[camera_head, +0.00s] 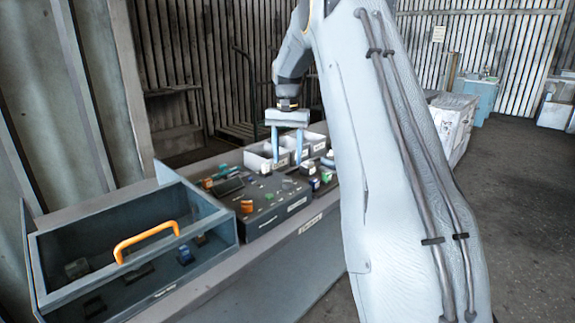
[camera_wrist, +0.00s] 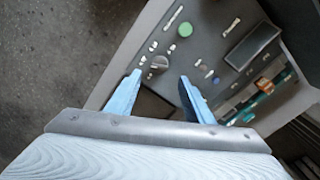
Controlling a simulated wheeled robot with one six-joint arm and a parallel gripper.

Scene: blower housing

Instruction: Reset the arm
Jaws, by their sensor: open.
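My gripper (camera_head: 287,150) hangs from my arm above the bench, with its two blue fingers pointing down and spread apart. Nothing shows between the fingers. In the wrist view my gripper (camera_wrist: 156,92) is also open, over a dark panel (camera_wrist: 215,50) carrying small parts. In the head view the same dark panel (camera_head: 262,222) lies below and to the left of the fingers. My large pale arm covers much of the right middle of the head view and hides part of the bench there.
A glass-sided box (camera_head: 72,240) with an orange handle (camera_head: 146,238) stands at the front left. White bins (camera_head: 258,160) sit at the back of the bench (camera_head: 318,232). A white wrapped stack (camera_head: 455,115) and a blue container (camera_head: 480,98) stand behind my arm. Floor at right is clear.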

